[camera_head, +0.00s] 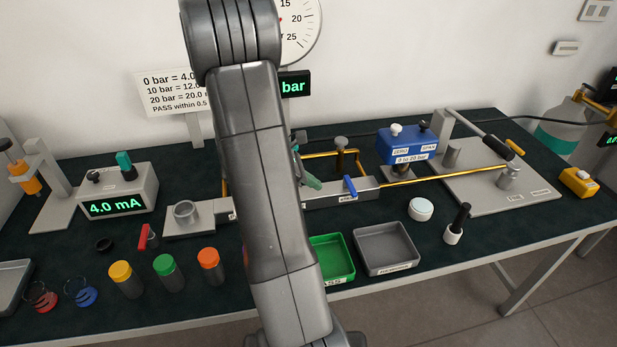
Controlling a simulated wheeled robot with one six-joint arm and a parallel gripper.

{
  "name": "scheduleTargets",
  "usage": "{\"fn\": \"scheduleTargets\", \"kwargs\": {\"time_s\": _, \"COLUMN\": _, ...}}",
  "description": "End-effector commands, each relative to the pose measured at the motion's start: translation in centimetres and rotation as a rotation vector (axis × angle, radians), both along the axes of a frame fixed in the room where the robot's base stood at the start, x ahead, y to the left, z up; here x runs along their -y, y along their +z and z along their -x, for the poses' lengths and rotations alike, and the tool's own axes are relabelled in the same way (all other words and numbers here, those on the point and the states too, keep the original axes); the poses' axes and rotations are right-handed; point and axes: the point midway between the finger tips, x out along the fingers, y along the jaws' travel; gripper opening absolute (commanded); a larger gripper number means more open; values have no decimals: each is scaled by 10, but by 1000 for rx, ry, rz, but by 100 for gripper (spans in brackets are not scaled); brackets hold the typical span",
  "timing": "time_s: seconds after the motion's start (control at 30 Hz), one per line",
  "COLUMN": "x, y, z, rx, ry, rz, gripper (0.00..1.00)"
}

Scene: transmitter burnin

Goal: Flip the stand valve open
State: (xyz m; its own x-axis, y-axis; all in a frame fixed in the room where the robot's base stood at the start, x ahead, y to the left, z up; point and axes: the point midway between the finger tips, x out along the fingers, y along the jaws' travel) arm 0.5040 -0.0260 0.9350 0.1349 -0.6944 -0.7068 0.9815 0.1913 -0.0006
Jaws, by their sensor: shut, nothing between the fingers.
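A grey block (325,197) on the bench carries a small upright blue lever (350,186) and a label too small to read. A green lever-like part (309,179) shows just right of my arm, its left end hidden. I cannot tell from the labels which lever is the stand valve. My arm rises through the middle of the picture and hides part of the bench. My gripper is not visible; the arm seems to cover it.
A yellow pipe (440,178) runs right to a grey plate (510,190) with a long-handled lever. A blue box (407,146) stands behind it. A green tray (333,257), a grey tray (384,248) and several capped bottles line the front. A meter (118,192) reads 4.0 mA.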

Motion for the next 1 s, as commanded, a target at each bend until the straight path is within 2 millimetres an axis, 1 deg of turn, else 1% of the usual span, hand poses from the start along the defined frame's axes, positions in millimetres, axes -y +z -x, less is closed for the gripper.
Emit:
{"fn": "scheduleTargets", "kwargs": {"time_s": 0.03, "x": 10, "y": -10, "z": -1, "rx": -5, "ry": -5, "rz": 2, "gripper": 0}}
{"fn": "scheduleTargets", "kwargs": {"time_s": 0.23, "x": 39, "y": -40, "z": -6, "rx": -5, "ry": -4, "rz": 0, "gripper": 0}}
{"fn": "scheduleTargets", "kwargs": {"time_s": 0.3, "x": 50, "y": -36, "z": -9, "rx": 0, "ry": -4, "rz": 0, "gripper": 0}}
{"fn": "scheduleTargets", "kwargs": {"time_s": 0.5, "x": 69, "y": -36, "z": -13, "rx": 0, "ry": -3, "rz": -1, "gripper": 0}}
{"fn": "scheduleTargets", "kwargs": {"time_s": 0.67, "x": 75, "y": -37, "z": -15, "rx": 0, "ry": 0, "rz": -1, "gripper": 0}}
{"fn": "scheduleTargets", "kwargs": {"time_s": 1.0, "x": 75, "y": -37, "z": -15, "rx": 1, "ry": 1, "rz": -1, "gripper": 0}}
